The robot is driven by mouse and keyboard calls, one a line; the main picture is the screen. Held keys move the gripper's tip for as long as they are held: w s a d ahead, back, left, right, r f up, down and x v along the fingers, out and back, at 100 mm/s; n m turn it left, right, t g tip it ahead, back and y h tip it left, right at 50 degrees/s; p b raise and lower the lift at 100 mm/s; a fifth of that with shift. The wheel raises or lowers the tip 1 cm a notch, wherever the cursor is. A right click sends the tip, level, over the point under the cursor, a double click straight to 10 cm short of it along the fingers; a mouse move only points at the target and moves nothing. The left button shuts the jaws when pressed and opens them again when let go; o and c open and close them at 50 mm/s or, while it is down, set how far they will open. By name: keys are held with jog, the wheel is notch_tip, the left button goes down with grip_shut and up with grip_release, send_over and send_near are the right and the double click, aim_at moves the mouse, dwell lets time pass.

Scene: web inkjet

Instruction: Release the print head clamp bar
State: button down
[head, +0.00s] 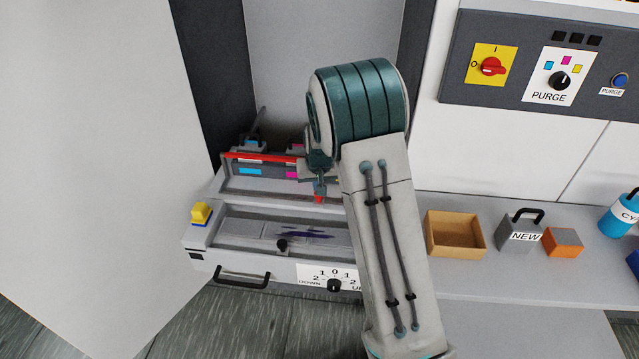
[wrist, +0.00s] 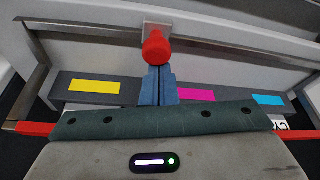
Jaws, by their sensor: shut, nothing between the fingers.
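The red clamp bar (head: 260,157) lies across the top of the print heads, which carry cyan and magenta labels, in the open machine bay. In the wrist view its red ends (wrist: 32,128) show on both sides of my gripper's body, which hides the middle. A red knob (wrist: 156,47) on a pale bracket sits at a metal rail; it also shows low beside my arm in the head view (head: 318,198). My gripper (wrist: 157,70) is shut and empty, its blue-grey fingertips close to the knob. I cannot tell whether they touch it.
A large pale door panel (head: 95,150) stands open at left. A drawer-like tray front with a black handle (head: 242,277) lies below the heads. An open cardboard box (head: 455,235) and a grey block marked NEW (head: 520,232) stand on the right shelf, under the control panel (head: 540,55).

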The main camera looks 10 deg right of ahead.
jog(key=p+v, duration=0.4)
jog(key=v, duration=0.5)
jog(key=shift+d+r, duration=0.2)
jog(key=shift+d, duration=0.3)
jog(key=shift+s, duration=0.15)
